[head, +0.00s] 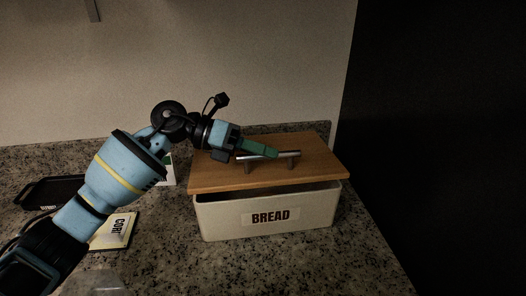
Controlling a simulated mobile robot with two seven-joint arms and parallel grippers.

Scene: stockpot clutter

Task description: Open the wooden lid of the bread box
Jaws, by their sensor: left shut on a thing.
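The bread box (312,214) is a cream bin labelled BREAD, standing on the granite counter. Its wooden lid (316,174) is tilted, with a dark gap showing between the lid's front edge and the box's front rim. A metal bar handle (290,154) is fixed on top of the lid. My left gripper (262,151) reaches in from the left and its green fingers are shut on the left part of the handle. The inside of the box is mostly hidden under the lid. My right gripper is not in view.
A dark tray (50,192) lies on the counter at the far left. A book-like item (119,230) with partly hidden lettering lies beside my left arm. A wall stands behind, and the counter (290,270) in front of the box is clear.

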